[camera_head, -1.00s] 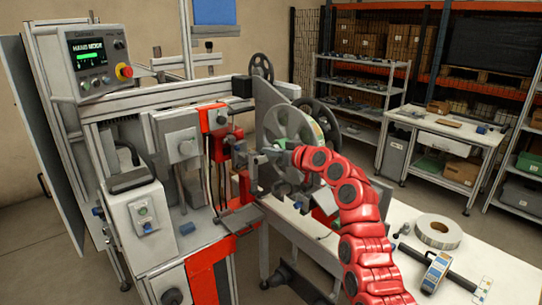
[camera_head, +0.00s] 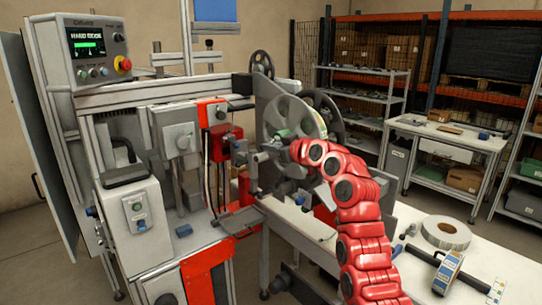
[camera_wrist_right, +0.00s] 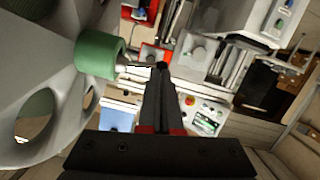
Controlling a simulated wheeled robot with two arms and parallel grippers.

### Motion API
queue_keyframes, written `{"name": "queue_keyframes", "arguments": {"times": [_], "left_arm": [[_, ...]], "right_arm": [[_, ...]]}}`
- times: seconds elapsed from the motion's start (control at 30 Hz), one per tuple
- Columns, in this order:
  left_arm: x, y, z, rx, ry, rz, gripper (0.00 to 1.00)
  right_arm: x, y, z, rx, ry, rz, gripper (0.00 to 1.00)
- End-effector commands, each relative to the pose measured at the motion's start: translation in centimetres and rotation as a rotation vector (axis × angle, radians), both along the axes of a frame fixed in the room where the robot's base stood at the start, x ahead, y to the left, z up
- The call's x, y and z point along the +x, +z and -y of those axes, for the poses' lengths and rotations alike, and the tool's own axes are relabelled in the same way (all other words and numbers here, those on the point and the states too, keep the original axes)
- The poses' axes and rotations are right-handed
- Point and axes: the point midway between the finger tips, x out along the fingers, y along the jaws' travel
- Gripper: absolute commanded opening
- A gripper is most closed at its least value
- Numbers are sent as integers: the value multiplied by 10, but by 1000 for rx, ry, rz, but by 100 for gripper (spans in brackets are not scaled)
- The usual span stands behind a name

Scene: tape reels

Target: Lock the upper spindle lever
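The upper spindle is a grey disc (camera_head: 289,113) with a green hub (camera_wrist_right: 97,55), which shows large at the left of the right wrist view. A thin metal lever (camera_wrist_right: 136,69) sticks out sideways from the hub, toward a small dark knob at my fingertips. My right gripper (camera_wrist_right: 161,75) has its two dark fingers together, their tips at the lever's outer end. I cannot tell whether they press on the lever or hold it. My left gripper is not in view.
The machine's control panel (camera_head: 90,50) is at the upper left, with red machine parts (camera_head: 222,143) left of the gripper. A white table (camera_head: 400,215) at the right holds a label roll (camera_head: 446,232) and a smaller reel (camera_head: 447,271). Shelves stand behind.

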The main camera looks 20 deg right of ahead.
Motion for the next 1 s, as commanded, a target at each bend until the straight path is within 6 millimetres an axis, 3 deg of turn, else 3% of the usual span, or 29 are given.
{"name": "queue_keyframes", "arguments": {"times": [0.2,1.0], "left_arm": [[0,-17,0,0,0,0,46],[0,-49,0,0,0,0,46]], "right_arm": [[0,-6,-1,-57,2,20,0],[0,-12,-1,-199,2,71,0]]}}
